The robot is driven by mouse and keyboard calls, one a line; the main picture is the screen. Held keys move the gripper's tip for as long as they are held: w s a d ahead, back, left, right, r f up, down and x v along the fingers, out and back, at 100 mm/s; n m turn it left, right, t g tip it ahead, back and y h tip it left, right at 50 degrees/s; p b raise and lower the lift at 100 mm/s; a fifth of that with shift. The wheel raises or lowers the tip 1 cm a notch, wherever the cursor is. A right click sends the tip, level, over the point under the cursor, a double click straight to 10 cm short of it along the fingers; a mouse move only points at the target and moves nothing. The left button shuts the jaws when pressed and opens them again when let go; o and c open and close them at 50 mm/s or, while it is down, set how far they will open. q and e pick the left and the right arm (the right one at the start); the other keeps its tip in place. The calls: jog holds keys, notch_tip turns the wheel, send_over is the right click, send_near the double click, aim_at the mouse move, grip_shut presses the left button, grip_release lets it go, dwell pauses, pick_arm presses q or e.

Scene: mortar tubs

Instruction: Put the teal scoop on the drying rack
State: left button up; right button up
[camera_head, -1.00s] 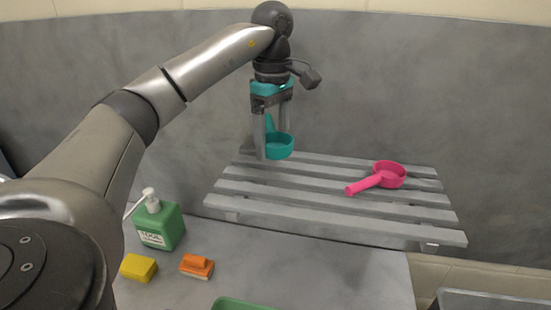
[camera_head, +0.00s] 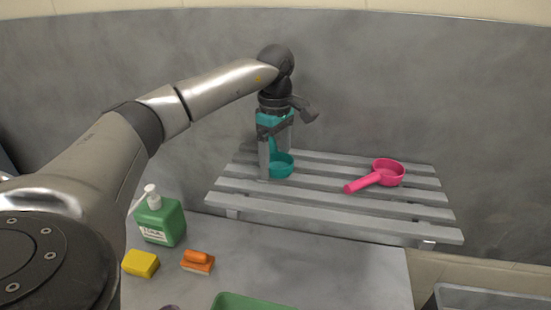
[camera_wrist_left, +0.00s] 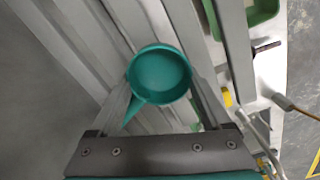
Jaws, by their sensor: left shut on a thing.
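The teal scoop (camera_head: 281,166) is at the left part of the slatted grey drying rack (camera_head: 340,229). In the left wrist view the scoop's round bowl (camera_wrist_left: 159,74) shows between the fingers, with the handle running back toward the gripper. The scoop is at or just above the slats; I cannot tell whether it touches them. My right gripper is in neither view.
A pink scoop (camera_head: 388,172) lies on the right part of the rack. A green soap pump bottle (camera_head: 161,222), a yellow sponge (camera_head: 141,263) and an orange brush (camera_head: 197,261) stand in front. A green tray (camera_head: 252,303) shows at the bottom edge. Rack slats between the scoops are clear.

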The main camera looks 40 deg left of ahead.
pick_arm(q)
jog(key=shift+f, duration=0.15)
jog(key=o, duration=1.3)
jog(key=shift+r+p, duration=0.95)
jog(key=shift+r, duration=5.25)
